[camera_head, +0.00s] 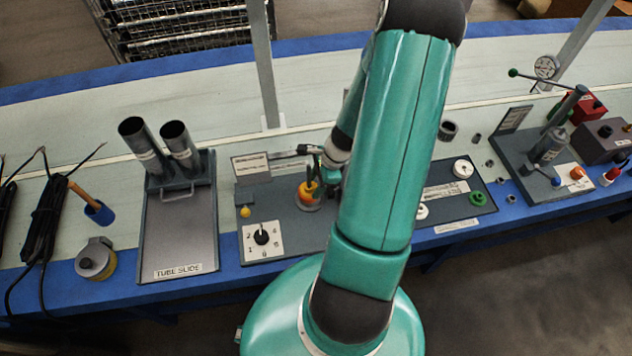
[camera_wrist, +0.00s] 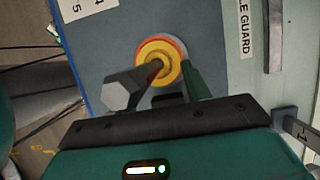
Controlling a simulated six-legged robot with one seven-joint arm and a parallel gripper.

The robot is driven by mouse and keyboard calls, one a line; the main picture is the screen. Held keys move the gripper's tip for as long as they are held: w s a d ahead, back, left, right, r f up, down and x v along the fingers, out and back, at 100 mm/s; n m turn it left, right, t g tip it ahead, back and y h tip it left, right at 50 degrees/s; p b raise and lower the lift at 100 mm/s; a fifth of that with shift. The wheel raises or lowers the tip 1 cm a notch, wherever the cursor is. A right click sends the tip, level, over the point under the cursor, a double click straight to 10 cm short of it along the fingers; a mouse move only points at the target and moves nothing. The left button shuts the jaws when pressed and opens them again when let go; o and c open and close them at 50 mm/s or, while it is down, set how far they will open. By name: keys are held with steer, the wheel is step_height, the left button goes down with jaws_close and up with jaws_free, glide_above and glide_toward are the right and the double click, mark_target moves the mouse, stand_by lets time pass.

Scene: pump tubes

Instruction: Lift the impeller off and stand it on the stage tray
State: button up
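An orange and yellow round part (camera_head: 308,190), which may be the impeller, sits on a dark grey plate (camera_head: 284,225) in the middle of the bench. In the wrist view it shows as a yellow ring with a red-orange rim (camera_wrist: 166,50). A grey hexagonal-ended bar (camera_wrist: 122,93) crosses its lower left, and a green finger-like part (camera_wrist: 195,82) lies at its lower right. My gripper (camera_head: 326,176) is close beside the part in the head view, partly hidden by my arm. Whether its fingers touch the part is unclear. I cannot identify the stage tray.
Left of the plate stands a tray labelled TUBE SLIDE (camera_head: 180,240) with two dark upright tubes (camera_head: 145,145). A dial marked with numbers (camera_head: 262,237) is at the plate's front. A lever press (camera_head: 550,145) stands at right. A metal post (camera_head: 263,65) rises behind.

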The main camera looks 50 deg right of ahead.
steer(key=shift+o, duration=0.8)
steer(key=c, duration=0.4)
steer(key=shift+c, duration=0.2)
steer(key=shift+r, duration=0.7)
step_height(320, 180, up, 14)
steer(key=shift+r, duration=0.2)
stand_by(2.0)
stand_by(0.6)
